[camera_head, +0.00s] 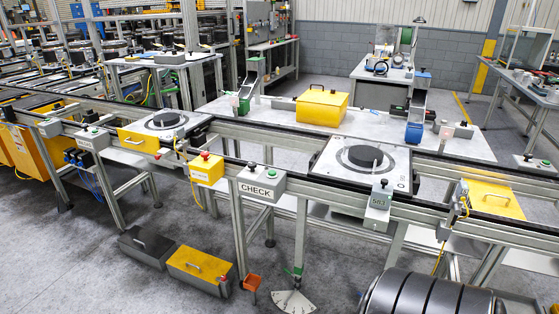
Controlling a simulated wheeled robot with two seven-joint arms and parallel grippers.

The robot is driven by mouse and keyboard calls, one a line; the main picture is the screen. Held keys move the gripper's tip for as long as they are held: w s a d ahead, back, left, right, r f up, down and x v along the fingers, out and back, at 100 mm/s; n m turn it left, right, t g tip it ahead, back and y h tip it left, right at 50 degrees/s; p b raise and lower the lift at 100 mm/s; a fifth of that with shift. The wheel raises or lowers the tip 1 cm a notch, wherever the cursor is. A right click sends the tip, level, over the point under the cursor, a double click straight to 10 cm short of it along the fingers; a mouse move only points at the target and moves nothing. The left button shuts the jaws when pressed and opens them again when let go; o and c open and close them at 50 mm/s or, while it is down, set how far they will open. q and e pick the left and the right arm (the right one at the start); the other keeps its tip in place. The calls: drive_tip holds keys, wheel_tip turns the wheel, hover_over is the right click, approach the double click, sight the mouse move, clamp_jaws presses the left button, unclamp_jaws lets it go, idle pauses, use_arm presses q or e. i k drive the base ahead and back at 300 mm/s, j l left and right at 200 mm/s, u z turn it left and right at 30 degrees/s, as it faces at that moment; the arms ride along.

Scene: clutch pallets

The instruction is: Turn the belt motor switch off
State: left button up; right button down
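Several switch boxes sit along the front rail of the conveyor, and I cannot tell which is the belt motor switch. A yellow box (206,168) carries a red button on top. Right of it, a grey box labelled CHECK (262,184) has a small black knob and a green button. The setting of any switch is too small to read. Neither of my grippers is in view.
Pallets with black discs rest on the conveyor at the left (168,123) and right (363,160). A yellow case (321,107) stands on the table behind. Grey and yellow toolboxes (201,268) lie on the floor below. A dark ribbed object (425,293) fills the bottom right.

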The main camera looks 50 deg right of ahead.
sight(205, 155)
drive_tip(key=i+z, duration=0.15)
drive_tip(key=z, duration=0.35)
drive_tip(key=i+j+z, duration=0.15)
drive_tip(key=z, duration=0.35)
drive_tip(key=i+j+z, duration=0.1)
drive_tip(key=z, duration=0.4)
drive_tip(key=i+j, duration=0.25)
drive_tip(key=j, duration=0.25)
